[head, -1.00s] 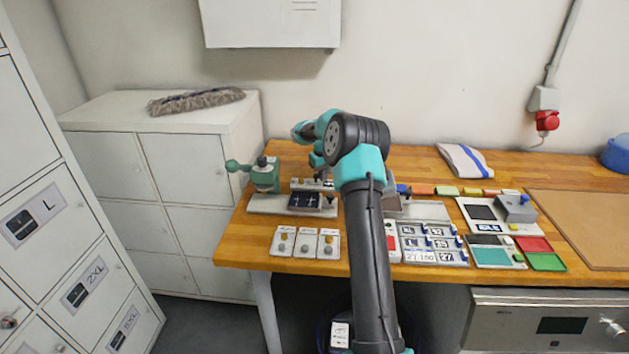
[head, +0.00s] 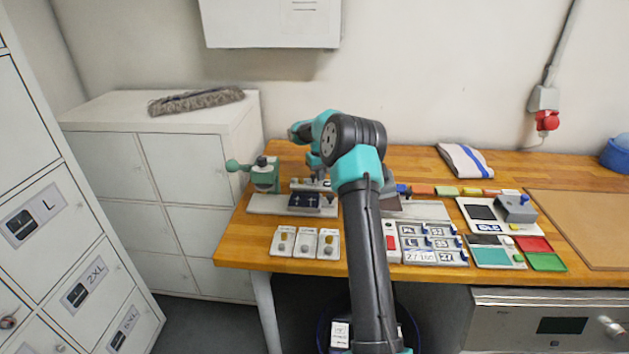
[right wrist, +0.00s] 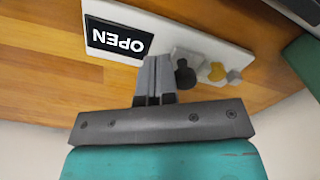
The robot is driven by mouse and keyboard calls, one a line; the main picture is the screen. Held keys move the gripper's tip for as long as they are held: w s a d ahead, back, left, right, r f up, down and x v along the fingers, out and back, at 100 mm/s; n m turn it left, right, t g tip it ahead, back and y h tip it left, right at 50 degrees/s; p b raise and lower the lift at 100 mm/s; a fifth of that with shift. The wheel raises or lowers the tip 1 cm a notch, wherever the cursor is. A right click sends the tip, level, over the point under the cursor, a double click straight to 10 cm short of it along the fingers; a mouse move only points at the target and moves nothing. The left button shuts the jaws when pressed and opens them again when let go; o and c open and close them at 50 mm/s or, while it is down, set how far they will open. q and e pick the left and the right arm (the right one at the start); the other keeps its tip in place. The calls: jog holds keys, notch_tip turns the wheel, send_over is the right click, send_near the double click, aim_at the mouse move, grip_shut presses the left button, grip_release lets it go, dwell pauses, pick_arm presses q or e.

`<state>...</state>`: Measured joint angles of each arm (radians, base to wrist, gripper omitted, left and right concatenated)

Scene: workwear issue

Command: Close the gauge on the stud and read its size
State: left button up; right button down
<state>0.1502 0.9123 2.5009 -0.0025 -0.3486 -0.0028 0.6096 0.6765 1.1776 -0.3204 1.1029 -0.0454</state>
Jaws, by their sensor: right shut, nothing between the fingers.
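In the right wrist view, a pale plate (right wrist: 205,47) carries a dark display (right wrist: 117,39) reading OPEN, upside down in the picture. A black knob (right wrist: 185,75), a yellow piece (right wrist: 217,72) and a small grey block (right wrist: 235,76) sit along it. This looks like the gauge; I cannot tell which part is the stud. My right gripper (right wrist: 154,75) is shut and empty, its tips beside the black knob; contact is unclear. In the head view my right gripper (head: 318,176) is over the bench's left part, partly hidden by its wrist. My left gripper is not in view.
A green device with a ball handle (head: 265,176) stands left of the right gripper. Three small sample cards (head: 306,243) lie in front. Size tiles (head: 433,243) and a grey-blue device (head: 515,208) are to the right. A folded towel (head: 465,160) lies behind.

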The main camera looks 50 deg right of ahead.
jog(key=shift+w+a, duration=0.4)
jog(key=shift+w, duration=0.2)
dwell(1.0)
jog(key=shift+s+d, duration=0.35)
jog(key=shift+s, duration=0.15)
dwell(0.4)
notch_tip(320, 180, up, 8)
dwell(1.2)
dwell(0.3)
